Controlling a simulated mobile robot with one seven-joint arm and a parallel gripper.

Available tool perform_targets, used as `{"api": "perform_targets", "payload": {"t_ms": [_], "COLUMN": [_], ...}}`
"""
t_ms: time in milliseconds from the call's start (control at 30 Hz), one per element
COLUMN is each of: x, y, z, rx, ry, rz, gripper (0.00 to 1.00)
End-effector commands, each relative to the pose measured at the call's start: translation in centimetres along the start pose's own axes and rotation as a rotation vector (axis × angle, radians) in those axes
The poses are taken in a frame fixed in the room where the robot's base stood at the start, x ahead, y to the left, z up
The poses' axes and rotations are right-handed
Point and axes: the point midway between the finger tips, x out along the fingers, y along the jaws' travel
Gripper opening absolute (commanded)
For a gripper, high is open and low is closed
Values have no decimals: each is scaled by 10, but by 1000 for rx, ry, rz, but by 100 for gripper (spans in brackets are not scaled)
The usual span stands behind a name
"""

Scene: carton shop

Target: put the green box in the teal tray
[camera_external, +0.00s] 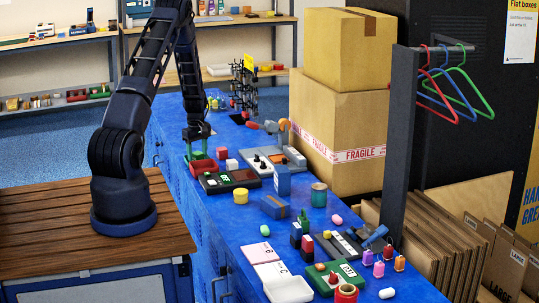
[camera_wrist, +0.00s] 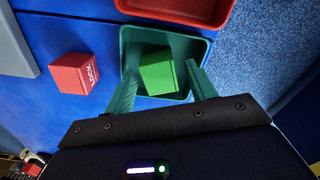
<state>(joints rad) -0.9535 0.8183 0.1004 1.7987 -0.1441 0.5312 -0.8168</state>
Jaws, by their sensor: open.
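The green box (camera_wrist: 158,72) lies inside the teal tray (camera_wrist: 126,48) in the wrist view, turned slightly and resting on the tray's floor. My gripper (camera_wrist: 161,66) is open, with one teal finger on each side of the box. Gaps show between the fingers and the box.
A red tray (camera_wrist: 178,8) adjoins the teal tray. A red box marked LOCK (camera_wrist: 72,74) stands left of the teal tray in the wrist view. Large cartons (camera_external: 335,135) stand along the counter's right side. Several small items crowd the near counter.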

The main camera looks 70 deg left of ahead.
Motion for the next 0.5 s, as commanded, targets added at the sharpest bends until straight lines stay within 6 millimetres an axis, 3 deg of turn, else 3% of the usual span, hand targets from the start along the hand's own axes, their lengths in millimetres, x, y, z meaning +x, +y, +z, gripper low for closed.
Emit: {"api": "perform_targets", "payload": {"t_ms": [500], "x": [-92], "y": [1], "z": [0], "rx": [1], "ry": [1], "rz": [2], "gripper": [56]}}
